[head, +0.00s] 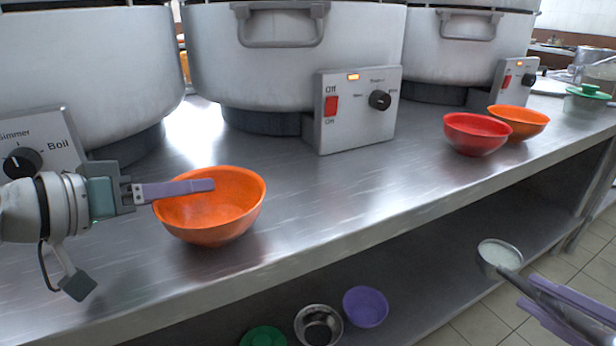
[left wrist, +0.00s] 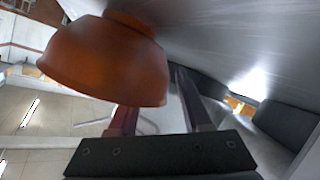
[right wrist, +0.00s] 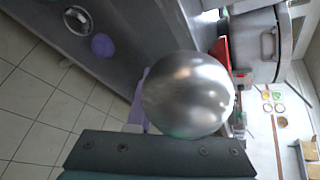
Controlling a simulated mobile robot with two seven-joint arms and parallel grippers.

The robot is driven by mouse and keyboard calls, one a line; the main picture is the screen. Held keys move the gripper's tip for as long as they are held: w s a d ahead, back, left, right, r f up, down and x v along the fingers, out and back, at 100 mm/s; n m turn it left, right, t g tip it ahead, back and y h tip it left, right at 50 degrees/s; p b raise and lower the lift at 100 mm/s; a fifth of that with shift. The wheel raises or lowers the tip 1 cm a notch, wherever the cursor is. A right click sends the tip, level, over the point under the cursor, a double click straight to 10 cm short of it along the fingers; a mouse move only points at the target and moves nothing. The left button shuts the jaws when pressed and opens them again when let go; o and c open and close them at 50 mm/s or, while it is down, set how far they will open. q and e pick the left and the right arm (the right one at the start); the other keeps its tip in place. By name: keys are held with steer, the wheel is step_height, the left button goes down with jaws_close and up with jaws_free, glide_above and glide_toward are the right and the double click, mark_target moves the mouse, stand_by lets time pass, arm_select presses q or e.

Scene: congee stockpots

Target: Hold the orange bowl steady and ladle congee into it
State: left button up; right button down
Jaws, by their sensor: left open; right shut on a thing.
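The near orange bowl (head: 212,232) stands upright on the steel counter at left in the head view. My left gripper (head: 206,187) is open at its left side, with one purple finger reaching over the rim. In the left wrist view the orange bowl (left wrist: 105,62) partly covers one finger; I cannot tell whether either finger touches it. My right gripper (head: 560,306) is shut on the ladle's handle at lower right. The ladle (head: 490,268) holds white congee and is off the counter's front edge. In the right wrist view the ladle (right wrist: 188,95) shows its shiny round underside.
Large pots (head: 295,65) on burners line the back, with control boxes (head: 357,108) in front. A red bowl (head: 477,137) and another orange bowl (head: 520,122) stand further right. Purple (head: 366,306), green (head: 263,337) and metal bowls sit on the lower shelf. The counter's middle is clear.

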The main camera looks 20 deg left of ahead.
arm_select(q)
jaws_close()
stand_by(0.8)
